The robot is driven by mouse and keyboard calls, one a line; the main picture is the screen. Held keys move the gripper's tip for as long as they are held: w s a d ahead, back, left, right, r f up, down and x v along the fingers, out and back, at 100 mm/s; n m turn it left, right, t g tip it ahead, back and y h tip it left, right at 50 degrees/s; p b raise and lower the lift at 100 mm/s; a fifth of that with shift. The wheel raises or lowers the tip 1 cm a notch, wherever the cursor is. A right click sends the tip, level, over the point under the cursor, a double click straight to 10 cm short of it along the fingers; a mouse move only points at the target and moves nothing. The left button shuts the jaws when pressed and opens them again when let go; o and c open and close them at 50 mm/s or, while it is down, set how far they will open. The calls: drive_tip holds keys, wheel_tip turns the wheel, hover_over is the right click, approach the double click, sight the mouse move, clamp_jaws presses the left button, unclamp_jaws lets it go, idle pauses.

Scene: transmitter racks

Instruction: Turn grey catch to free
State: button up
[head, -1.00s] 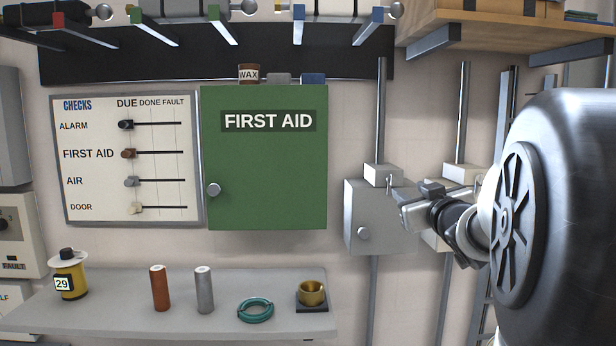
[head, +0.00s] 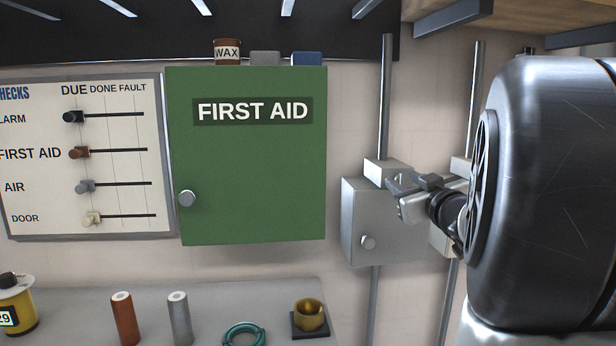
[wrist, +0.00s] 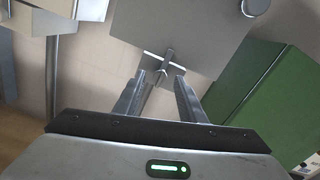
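A small grey catch (wrist: 167,60) shows in the wrist view as a short bar on a plate at the edge of a grey box (wrist: 175,25). In the head view the same box (head: 362,225) hangs on the wall right of the green cabinet, with a round knob on its front and a pale block on top. My gripper (wrist: 160,82) is open and empty in the wrist view, its fingertips just short of the catch and on either side of it. In the head view my gripper (head: 398,192) is in front of the box's top and hides the catch there.
The green FIRST AID cabinet (head: 250,170) is left of the box, with a checks board (head: 120,200) beyond it. A shelf (head: 210,300) below holds tubes, a teal ring and a brass cup. A vertical pipe (head: 385,100) rises above the box. A wooden shelf overhangs at upper right.

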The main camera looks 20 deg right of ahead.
clamp_jaws()
drive_tip(key=shift+f+n+b, duration=0.1)
drive_tip(key=shift+n+b, duration=0.25)
drive_tip(key=shift+n, duration=0.05)
drive_tip(key=n+b, duration=0.2)
drive_tip(key=n, duration=0.1)
drive_tip(key=n+b, duration=0.4)
drive_tip(key=n, duration=0.1)
drive_tip(key=n+b, duration=0.3)
drive_tip(key=n, duration=0.2)
drive_tip(key=shift+a+n, duration=0.1)
drive_tip(key=shift+n, duration=0.3)
drive_tip(key=shift+n+b, duration=1)
drive_tip(key=shift+n, duration=0.7)
